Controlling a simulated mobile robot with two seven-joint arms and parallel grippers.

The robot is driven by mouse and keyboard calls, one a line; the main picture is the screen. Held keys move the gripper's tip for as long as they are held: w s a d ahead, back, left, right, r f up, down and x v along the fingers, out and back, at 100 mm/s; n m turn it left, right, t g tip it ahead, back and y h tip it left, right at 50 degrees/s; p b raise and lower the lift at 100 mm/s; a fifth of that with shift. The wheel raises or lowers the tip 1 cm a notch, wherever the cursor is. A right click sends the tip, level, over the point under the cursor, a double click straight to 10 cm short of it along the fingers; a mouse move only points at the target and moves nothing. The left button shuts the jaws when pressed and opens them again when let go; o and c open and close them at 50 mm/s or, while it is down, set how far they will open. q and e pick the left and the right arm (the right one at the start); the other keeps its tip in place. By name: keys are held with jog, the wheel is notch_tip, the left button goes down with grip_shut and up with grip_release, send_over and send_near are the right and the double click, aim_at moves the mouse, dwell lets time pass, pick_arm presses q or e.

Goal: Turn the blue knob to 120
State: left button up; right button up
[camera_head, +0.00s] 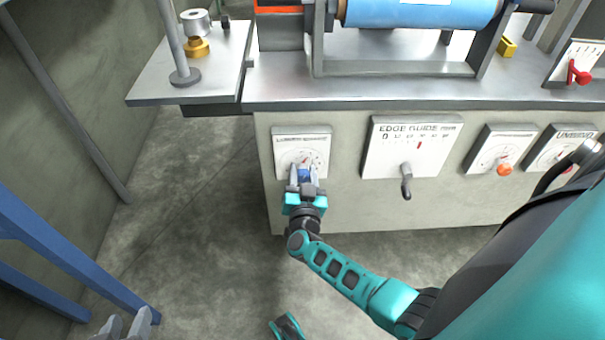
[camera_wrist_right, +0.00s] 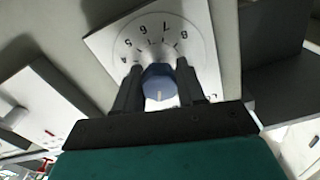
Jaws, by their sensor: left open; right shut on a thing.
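The blue knob (camera_head: 305,173) is on the white dial plate (camera_head: 288,143) at the left end of the machine's front panel. My right gripper (camera_head: 304,175) is shut on the knob, one finger on each side. The right wrist view shows the blue knob (camera_wrist_right: 160,83) between the dark fingers, with a pale line on its face. Numerals including 5, 6, 7 and 8 show around it on the dial plate (camera_wrist_right: 203,45); the rest of the scale is hidden. My left gripper (camera_head: 127,326) is open and empty at the bottom left, far from the panel.
An edge guide plate (camera_head: 375,160) with a grey lever (camera_head: 406,182) is right of the dial. Further right is a plate with an orange knob (camera_head: 504,169). A metal shelf (camera_head: 150,88) juts out at upper left. A blue frame (camera_head: 75,265) stands at left. The floor between is clear.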

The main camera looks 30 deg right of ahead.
jog(key=m, duration=0.4)
jog(key=shift+m, duration=0.3)
jog(key=m, duration=0.4)
jog(key=shift+m, duration=0.3)
jog(key=m, duration=0.4)
jog(key=shift+m, duration=0.3)
jog(key=m, duration=0.4)
jog(key=shift+f+m, duration=0.1)
jog(key=shift+m, duration=0.3)
jog(key=o, duration=1.1)
jog(key=shift+c, duration=0.2)
